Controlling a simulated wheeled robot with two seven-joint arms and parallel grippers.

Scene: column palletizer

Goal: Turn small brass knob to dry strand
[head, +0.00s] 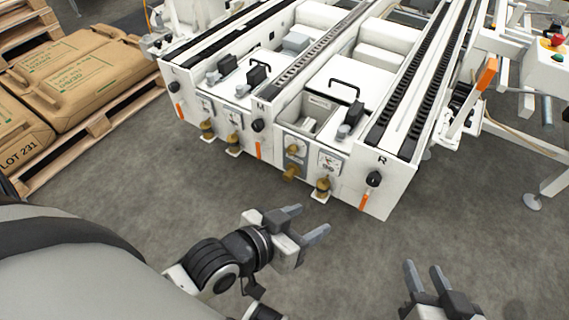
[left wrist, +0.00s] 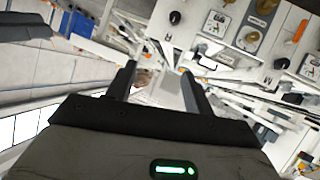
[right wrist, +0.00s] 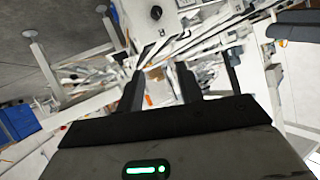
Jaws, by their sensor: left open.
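Several brass knobs sit low on the front of a white machine (head: 345,182): two at the left (head: 207,128) (head: 233,143), a larger one (head: 290,172), and one at the right (head: 322,187). Brass knobs (left wrist: 250,40) also show at the upper right of the left wrist view. Labels beside them are too small to read, so I cannot tell which serves the dry strand. My left gripper (head: 308,220) is open and empty, in front of and below the knobs, touching nothing. My right gripper (head: 424,268) is open and empty over the floor, farther right.
Black knobs (head: 374,179) and orange strips (head: 363,202) mark the machine's front posts. Pallets with brown sacks (head: 85,75) stand at left. A white frame with a red-button control box (head: 548,62) stands at right. The grey floor before the machine is clear.

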